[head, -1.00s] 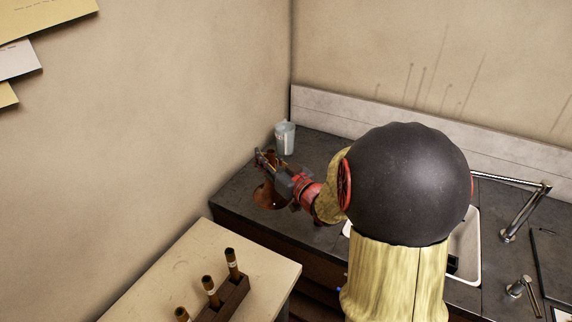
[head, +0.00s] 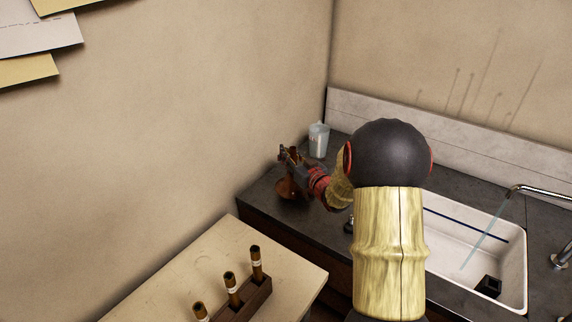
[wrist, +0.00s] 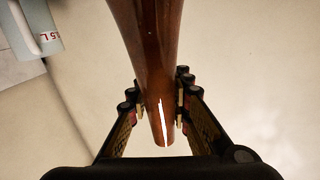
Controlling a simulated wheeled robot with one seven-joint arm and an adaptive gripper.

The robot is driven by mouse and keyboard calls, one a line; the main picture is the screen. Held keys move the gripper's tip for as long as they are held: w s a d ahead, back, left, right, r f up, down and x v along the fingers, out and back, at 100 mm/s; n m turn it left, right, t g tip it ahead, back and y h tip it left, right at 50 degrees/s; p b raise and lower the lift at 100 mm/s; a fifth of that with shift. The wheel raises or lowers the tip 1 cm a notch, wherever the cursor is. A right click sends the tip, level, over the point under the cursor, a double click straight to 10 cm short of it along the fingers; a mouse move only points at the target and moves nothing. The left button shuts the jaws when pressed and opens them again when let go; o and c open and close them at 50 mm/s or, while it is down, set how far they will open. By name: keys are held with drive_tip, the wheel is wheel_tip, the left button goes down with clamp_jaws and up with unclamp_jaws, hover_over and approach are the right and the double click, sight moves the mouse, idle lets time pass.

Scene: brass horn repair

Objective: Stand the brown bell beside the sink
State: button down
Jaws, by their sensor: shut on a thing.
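The brown bell (head: 285,188) is at the left end of the dark counter, left of the sink, mostly hidden behind my arm. Its wide end is low, at the counter; I cannot tell if it touches. In the wrist view its narrow brown tube (wrist: 148,50) runs down between the fingers. My gripper (wrist: 157,98) is shut on this tube, and in the head view the gripper (head: 290,156) is above the bell's flare. The white sink (head: 513,258) is right of my arm.
A clear measuring cup (head: 318,140) stands behind the bell near the wall corner; it also shows in the wrist view (wrist: 35,25). A tap (head: 535,189) reaches over the sink. A pale table (head: 200,268) in front holds a rack (head: 245,300) with several brown tubes.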

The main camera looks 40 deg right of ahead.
drive_tip(key=shift+w+d+f+b, duration=0.15)
drive_tip(key=shift+f+b, duration=0.15)
drive_tip(key=shift+f, duration=0.6)
drive_tip(key=shift+w+f+b, duration=0.1)
drive_tip(key=shift+f+b, duration=0.15)
drive_tip(key=shift+f, duration=0.7)
drive_tip(key=c, duration=1.6)
unclamp_jaws()
drive_tip(key=shift+f, duration=0.1)
